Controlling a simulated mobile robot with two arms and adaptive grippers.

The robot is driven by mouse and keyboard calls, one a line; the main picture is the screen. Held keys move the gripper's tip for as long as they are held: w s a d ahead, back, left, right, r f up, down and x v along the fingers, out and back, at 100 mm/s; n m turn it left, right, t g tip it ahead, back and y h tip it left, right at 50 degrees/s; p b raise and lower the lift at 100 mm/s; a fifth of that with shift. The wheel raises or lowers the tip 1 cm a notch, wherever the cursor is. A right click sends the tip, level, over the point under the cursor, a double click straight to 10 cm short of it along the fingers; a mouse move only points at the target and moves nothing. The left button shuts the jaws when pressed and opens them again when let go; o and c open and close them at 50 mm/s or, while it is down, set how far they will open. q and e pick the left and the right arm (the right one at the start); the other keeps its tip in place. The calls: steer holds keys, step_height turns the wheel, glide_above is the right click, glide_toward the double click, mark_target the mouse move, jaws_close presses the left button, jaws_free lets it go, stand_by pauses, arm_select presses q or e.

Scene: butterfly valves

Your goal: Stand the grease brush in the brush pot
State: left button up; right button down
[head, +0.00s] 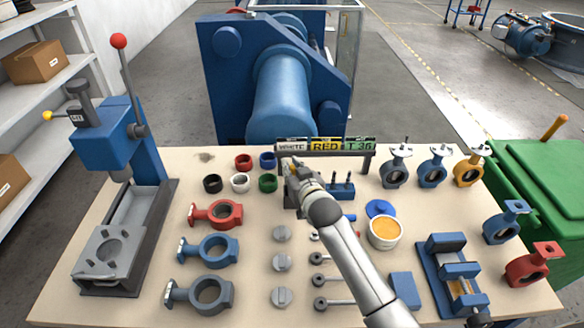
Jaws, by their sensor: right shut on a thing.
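My right gripper (293,174) is over the back middle of the bench, just in front of the sign rail. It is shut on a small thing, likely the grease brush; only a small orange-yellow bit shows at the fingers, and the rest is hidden. A dark grey upright shape (290,200) below the gripper may be the brush pot. It is mostly covered by the gripper and arm, so I cannot tell whether the brush is inside it. A white tub of orange grease (384,231) stands right of my arm, with its blue lid behind it. My left gripper is not in view.
The sign rail (325,145) stands close behind my gripper. Several coloured rings (240,183) lie left of it. A blue pin block (341,190) is to its right. Valve bodies (209,252), discs, stems, a blue vise (452,275) and a press (120,190) crowd the bench (150,308).

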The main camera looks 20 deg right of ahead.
steer(key=c, duration=1.3)
jaws_free()
steer(key=v, duration=1.2)
steer(key=shift+s+f, duration=0.1)
steer(key=shift+s, duration=0.05)
